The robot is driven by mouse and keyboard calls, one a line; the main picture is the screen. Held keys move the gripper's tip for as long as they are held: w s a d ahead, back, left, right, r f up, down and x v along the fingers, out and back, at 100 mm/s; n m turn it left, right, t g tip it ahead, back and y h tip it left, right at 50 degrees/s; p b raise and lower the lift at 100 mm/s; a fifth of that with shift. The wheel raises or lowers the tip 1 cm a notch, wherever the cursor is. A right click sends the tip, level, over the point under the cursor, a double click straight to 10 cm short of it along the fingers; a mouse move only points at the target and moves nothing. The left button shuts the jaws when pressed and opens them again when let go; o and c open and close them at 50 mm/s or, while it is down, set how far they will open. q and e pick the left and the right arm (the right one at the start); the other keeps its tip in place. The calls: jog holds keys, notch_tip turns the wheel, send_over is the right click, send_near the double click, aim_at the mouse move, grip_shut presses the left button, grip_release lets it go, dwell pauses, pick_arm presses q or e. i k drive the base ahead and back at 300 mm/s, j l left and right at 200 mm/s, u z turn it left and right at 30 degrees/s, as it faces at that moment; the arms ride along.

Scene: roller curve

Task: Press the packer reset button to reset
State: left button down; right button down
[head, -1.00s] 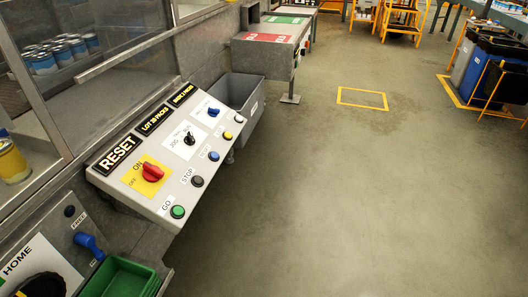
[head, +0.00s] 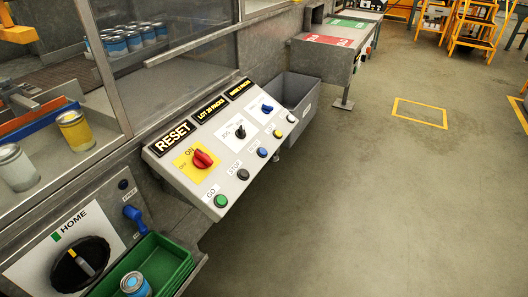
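A sloped grey control panel (head: 222,172) stands in the middle of the head view. Its upper left label reads RESET (head: 172,137). Below that label is a red rotary knob (head: 202,159) on a yellow plate marked ON and OFF. Along the panel's lower edge are a green button (head: 221,201) labelled GO, a dark button (head: 243,174) labelled STOP, a blue button (head: 262,152), a yellow button (head: 278,133) and a white button (head: 291,118). A black selector (head: 240,132) and a blue knob (head: 267,109) sit higher up. Neither gripper is in view.
A HOME panel with a black dial (head: 80,263) is at lower left. Beside it a green tray (head: 160,268) holds a blue can (head: 135,284). A grey bin (head: 303,94) stands behind the control panel. The floor (head: 400,210) to the right is clear.

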aim_at(263, 152)
jog(key=u, duration=0.4)
jog(key=i+l+u, duration=0.15)
jog(key=l+u, duration=0.15)
jog(key=i+l+u, duration=0.1)
jog(key=l+u, duration=0.2)
jog(key=l, duration=0.15)
jog(key=i+l+u, duration=0.1)
jog(key=l+u, duration=0.15)
jog(key=l, duration=0.15)
jog(key=i+l+u, duration=0.1)
jog(key=l, duration=0.8)
jog(key=i+l+u, duration=0.1)
jog(key=l, duration=1.7)
jog(key=i+u, duration=0.05)
jog(key=i, duration=0.05)
